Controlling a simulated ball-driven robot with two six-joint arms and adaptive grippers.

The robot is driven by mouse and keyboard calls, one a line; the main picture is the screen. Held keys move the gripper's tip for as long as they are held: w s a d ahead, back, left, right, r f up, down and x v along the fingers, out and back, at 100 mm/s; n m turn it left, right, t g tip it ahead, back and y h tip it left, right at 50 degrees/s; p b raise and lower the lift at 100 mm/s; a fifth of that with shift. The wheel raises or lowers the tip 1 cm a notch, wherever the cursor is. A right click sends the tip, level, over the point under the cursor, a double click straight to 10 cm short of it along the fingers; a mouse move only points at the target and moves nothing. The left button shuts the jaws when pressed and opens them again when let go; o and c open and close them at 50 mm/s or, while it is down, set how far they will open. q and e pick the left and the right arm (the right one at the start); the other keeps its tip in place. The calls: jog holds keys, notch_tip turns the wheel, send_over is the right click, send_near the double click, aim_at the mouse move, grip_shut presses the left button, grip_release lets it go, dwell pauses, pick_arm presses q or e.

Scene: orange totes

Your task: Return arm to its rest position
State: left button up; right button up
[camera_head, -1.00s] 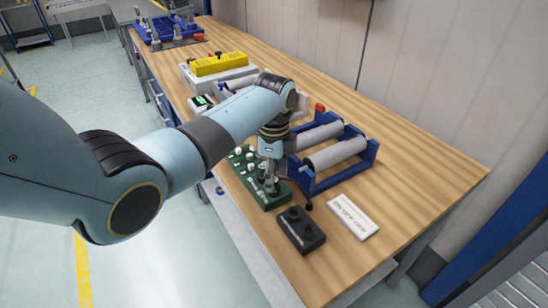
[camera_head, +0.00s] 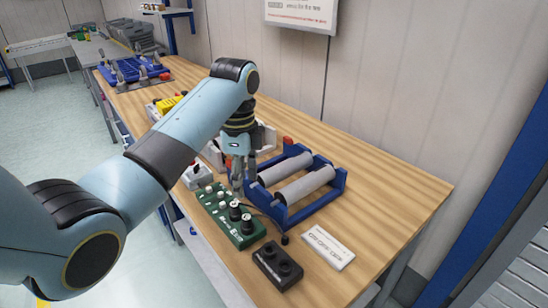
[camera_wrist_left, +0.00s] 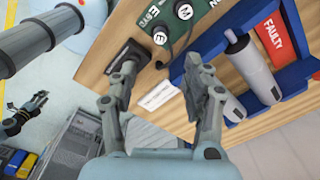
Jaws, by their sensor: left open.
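My left gripper (camera_head: 237,188) points down over the far part of the green panel (camera_head: 243,236), beside the blue roller rack. In the left wrist view its two fingers (camera_wrist_left: 163,85) are spread apart with nothing held between them. Its arm reaches in from the left of the head view, raised and bent at the elbow. The green panel has white knobs and black round parts; part of it is hidden behind the gripper. My right gripper cannot be made out in the head view.
The blue rack (camera_head: 338,180) with grey rollers stands right of the gripper. A yellow item (camera_head: 168,103) sits behind the arm. The bench's right end is clear.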

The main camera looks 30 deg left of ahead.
pick_arm(q)
jog(key=s+d+r+n+t, duration=0.1)
jog(key=s+d+n+t, duration=0.1)
jog(key=s+n, duration=0.8)
jog(key=s+d+r+n+t, duration=0.15)
jog(key=s+n, duration=0.25)
jog(key=s, duration=1.3)
notch_tip(320, 180, down, 37)
jog(key=a+g+y+b, duration=0.1)
jog(key=a+b, duration=0.2)
jog(key=b, duration=0.8)
jog(key=s+f+b, duration=0.4)
jog(key=s+f, duration=0.5)
jog(key=f, duration=0.4)
jog(key=s+f+g+b, duration=0.1)
jog(key=s+f+b, duration=0.4)
jog(key=s+f, duration=0.5)
notch_tip(320, 180, down, 3)
jog(key=shift+s+a+f, duration=0.2)
jog(key=shift+s+a, duration=0.1)
jog(key=shift+a, duration=0.05)
